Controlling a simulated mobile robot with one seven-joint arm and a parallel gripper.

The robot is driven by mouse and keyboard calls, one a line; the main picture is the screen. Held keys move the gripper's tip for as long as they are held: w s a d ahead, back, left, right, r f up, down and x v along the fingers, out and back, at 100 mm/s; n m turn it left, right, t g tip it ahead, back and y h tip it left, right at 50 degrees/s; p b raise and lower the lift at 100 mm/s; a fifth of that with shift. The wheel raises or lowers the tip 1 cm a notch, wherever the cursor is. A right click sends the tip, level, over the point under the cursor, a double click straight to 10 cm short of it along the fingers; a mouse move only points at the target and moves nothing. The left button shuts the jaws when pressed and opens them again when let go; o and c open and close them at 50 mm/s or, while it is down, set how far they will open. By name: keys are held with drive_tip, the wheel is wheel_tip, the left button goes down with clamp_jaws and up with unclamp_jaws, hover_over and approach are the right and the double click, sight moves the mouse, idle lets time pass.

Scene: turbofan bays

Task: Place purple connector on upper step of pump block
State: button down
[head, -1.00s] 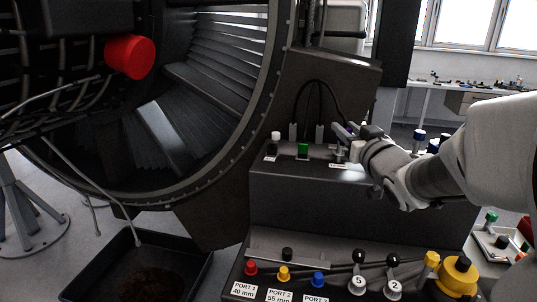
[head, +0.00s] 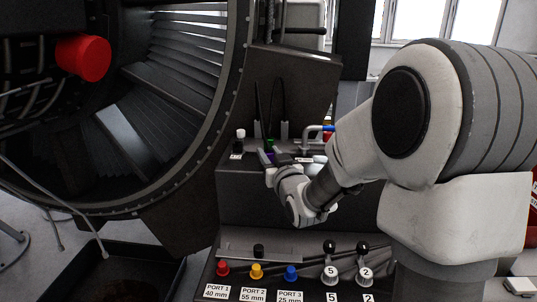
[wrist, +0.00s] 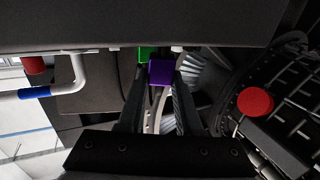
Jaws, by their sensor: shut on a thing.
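The purple connector (wrist: 161,72) is held between the fingertips of my gripper (wrist: 159,88) in the wrist view. In the head view my gripper (head: 267,158) is over the upper step of the dark pump block (head: 232,182), and only a little purple shows there. I cannot tell whether the connector touches the step. A green connector (wrist: 146,54) lies just beyond the purple one in the wrist view, and a bit of it shows behind my gripper in the head view. A white-capped black fitting (head: 240,143) stands on the step to the left.
The lower step carries red (head: 222,268), yellow (head: 257,271) and blue (head: 291,273) port knobs, and two black-topped levers. A bent pipe with a blue end (wrist: 36,93) is beside the gripper. The turbofan with its red cap (head: 84,58) fills the left.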

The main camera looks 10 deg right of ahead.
drive_tip(key=shift+f+b, duration=0.2)
drive_tip(key=shift+b, duration=0.1)
drive_tip(key=c, duration=0.6)
unclamp_jaws()
drive_tip(key=shift+r+p, duration=0.3)
drive_tip(key=shift+p, duration=0.05)
